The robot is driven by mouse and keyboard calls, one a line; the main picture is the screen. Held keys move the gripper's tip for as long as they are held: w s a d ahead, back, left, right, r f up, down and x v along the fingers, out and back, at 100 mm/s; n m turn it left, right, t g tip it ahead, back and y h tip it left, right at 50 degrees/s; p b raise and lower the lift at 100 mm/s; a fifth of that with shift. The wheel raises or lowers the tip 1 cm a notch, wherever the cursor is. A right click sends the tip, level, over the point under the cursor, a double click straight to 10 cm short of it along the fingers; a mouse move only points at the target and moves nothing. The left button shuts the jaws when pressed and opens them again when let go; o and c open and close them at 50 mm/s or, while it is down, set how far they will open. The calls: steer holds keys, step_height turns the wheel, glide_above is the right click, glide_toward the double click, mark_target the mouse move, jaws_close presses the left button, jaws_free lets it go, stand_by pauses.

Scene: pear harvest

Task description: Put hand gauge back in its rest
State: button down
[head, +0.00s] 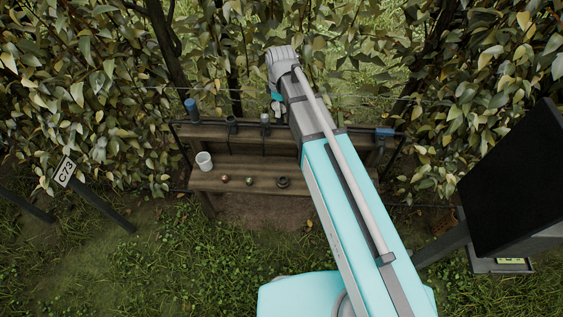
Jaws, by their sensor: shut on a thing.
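My gripper (277,108) is small and partly hidden by my own arm, above the back of the wooden bench. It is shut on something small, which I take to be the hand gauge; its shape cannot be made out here. The dark rail along the back of the bench carries several holders. An empty-looking dark ring holder (231,124) is left of my gripper. A grey upright piece (265,121) is just below and left of my gripper. I cannot tell which of these is the gauge's rest.
A blue-topped cylinder (191,109) stands at the rail's left end, and a blue object (384,132) is at its right. The bench shelf (217,186) holds a white cup (204,160), two small round things and a dark ring (283,182). Foliage and wires are behind.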

steer(key=shift+f, duration=0.1)
step_height(320, 180, down, 34)
steer(key=w+n+b, duration=0.1)
steer(key=n+b, duration=0.2)
steer(key=b, duration=3.1)
steer(key=shift+d+r+n, duration=0.2)
steer(key=shift+d+n, duration=0.1)
steer(key=shift+d, duration=0.15)
steer(key=shift+w, duration=0.1)
steer(key=shift+f, duration=0.15)
steer(key=shift+f+b, duration=3.15)
steer(key=shift+b, duration=0.05)
steer(key=shift+f+b, duration=1.2)
steer(key=shift+b, duration=0.05)
steer(key=shift+c, duration=1.3)
jaws_free()
